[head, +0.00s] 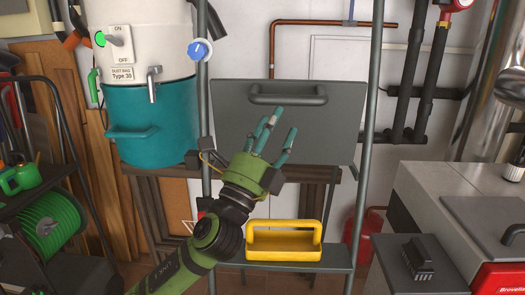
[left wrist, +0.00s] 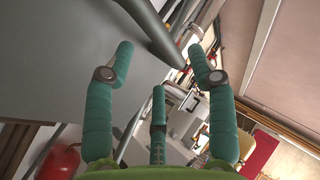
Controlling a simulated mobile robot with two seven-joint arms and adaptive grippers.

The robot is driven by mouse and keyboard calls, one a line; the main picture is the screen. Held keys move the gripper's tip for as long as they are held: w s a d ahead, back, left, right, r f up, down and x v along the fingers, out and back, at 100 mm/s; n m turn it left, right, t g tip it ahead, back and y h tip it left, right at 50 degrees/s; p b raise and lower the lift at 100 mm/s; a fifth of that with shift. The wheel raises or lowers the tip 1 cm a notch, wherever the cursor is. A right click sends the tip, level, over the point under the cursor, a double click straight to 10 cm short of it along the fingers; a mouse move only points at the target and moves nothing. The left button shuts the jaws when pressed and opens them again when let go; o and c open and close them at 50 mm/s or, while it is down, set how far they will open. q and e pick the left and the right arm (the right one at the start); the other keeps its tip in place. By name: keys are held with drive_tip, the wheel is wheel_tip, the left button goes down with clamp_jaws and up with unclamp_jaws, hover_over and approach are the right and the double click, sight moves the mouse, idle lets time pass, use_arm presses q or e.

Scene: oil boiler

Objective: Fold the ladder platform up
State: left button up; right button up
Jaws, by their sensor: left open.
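The ladder platform (head: 320,138) is a flat grey panel between the ladder's two grey posts (head: 366,140), with a grey bar handle (head: 287,99) near its top edge. Its broad face shows to the head; I cannot tell its exact tilt. My left gripper (head: 276,130), with teal fingers, is open and empty in front of the panel, below the handle. In the left wrist view the panel (left wrist: 50,60) fills the left side, and the handle (left wrist: 150,28) shows beyond the spread fingers (left wrist: 160,70). Contact is not clear. My right gripper is not in view.
A yellow tool tray (head: 258,243) stands on the lower step (head: 335,258). A white and teal vacuum (head: 150,110) stands at left, near a green hose reel (head: 52,222). The boiler (head: 465,190) is at right, with a brush (head: 420,262) on a grey surface. A red extinguisher stands behind.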

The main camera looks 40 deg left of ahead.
use_arm(q)
drive_tip(key=v, duration=0.5)
drive_tip(key=shift+s+f, duration=0.2)
drive_tip(key=shift+s, duration=0.1)
drive_tip(key=shift+f, duration=0.1)
